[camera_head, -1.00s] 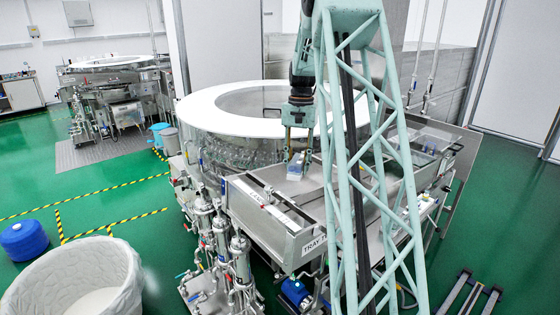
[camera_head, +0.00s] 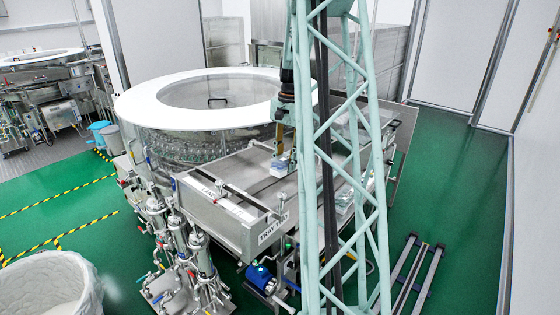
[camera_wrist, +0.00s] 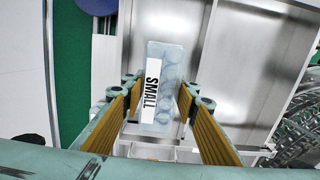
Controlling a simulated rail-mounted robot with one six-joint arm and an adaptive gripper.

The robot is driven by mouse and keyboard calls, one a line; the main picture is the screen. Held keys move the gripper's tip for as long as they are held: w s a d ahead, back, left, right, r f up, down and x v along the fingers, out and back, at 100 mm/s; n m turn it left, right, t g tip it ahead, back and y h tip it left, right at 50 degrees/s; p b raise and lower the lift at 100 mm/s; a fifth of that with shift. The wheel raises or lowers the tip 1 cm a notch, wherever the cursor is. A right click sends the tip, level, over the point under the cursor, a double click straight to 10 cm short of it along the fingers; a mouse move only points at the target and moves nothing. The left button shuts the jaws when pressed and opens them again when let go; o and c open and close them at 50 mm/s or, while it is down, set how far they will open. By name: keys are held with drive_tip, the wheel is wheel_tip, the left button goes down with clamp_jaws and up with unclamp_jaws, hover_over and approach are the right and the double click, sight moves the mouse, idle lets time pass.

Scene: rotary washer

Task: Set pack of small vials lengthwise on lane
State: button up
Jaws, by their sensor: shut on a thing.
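A pack of small vials (camera_wrist: 163,85), clear and bluish with a white label reading "SMALL", stands out between the two yellow fingers of my gripper (camera_wrist: 158,98) in the wrist view. The gripper is shut on it. The pack's long side runs up and down in that picture. In the head view the pack (camera_head: 283,164) is under my gripper (camera_head: 279,140), over the steel infeed top of the washer. The lane (camera_head: 240,184) is part of this steel top, with a "LANE" sign at its front left. I cannot tell whether the pack touches the steel.
The round washer (camera_head: 150,112) with its white ring stands just behind. A tray section marked "TRAY" (camera_head: 272,229) is at the front right, with another clear pack (camera_head: 345,199) nearby. My lattice column hides part of the right side. Pipes and filters crowd the front.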

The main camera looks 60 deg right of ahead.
drive_tip(key=shift+f, duration=0.15)
idle(0.3)
drive_tip(key=shift+w+a+f+b, duration=0.1)
drive_tip(key=shift+a+f+b, duration=0.1)
drive_tip(key=shift+f+b, duration=1.05)
drive_tip(key=shift+s+a+f+b, duration=0.15)
drive_tip(key=shift+f+b, duration=0.4)
drive_tip(key=shift+f, duration=1.4)
drive_tip(key=shift+w+a+f+b, duration=0.2)
drive_tip(key=shift+f+b, duration=0.7)
drive_tip(key=shift+f, duration=0.7)
drive_tip(key=shift+f+b, duration=0.3)
drive_tip(key=shift+f, duration=0.2)
drive_tip(key=o, duration=1)
drive_tip(key=shift+c, duration=0.2)
drive_tip(key=shift+r, duration=0.2)
drive_tip(key=shift+d+r, duration=0.2)
drive_tip(key=shift+r, duration=1.75)
drive_tip(key=shift+d+r, duration=0.2)
drive_tip(key=shift+r, duration=1.7)
drive_tip(key=shift+d+r, duration=0.2)
drive_tip(key=shift+r, duration=1.75)
